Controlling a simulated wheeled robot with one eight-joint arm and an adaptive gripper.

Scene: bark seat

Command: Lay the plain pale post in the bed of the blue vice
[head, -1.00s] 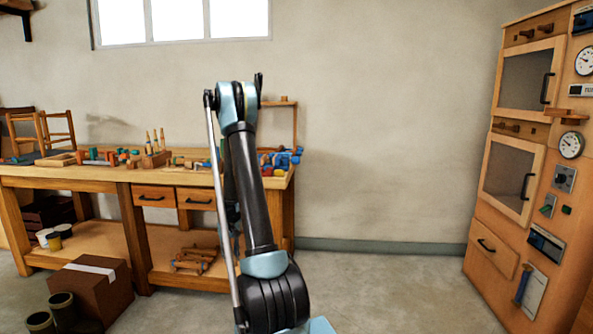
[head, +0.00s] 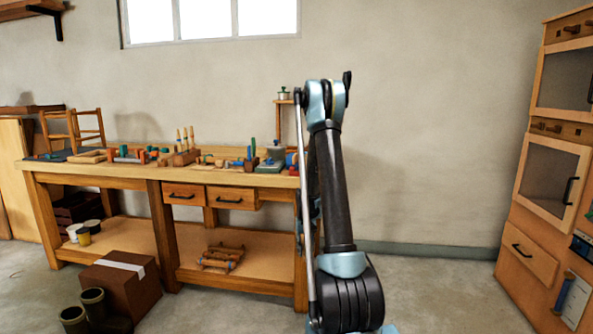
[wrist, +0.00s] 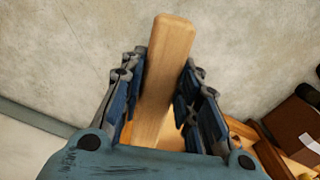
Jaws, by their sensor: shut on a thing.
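The plain pale post (wrist: 168,55) shows in the wrist view as a smooth, squared length of light wood. My gripper (wrist: 160,85) is shut on it, with dark blue finger pads on both sides; the post sticks out beyond the fingers. In the head view my gripper and the post are hidden behind my arm. A small blue and red shape (head: 291,160) shows at the right end of the bench, partly behind my arm. I cannot tell whether it is the blue vice.
A wooden cabinet (head: 535,250) stands at the right. The floor between my arm and the cabinet is clear.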

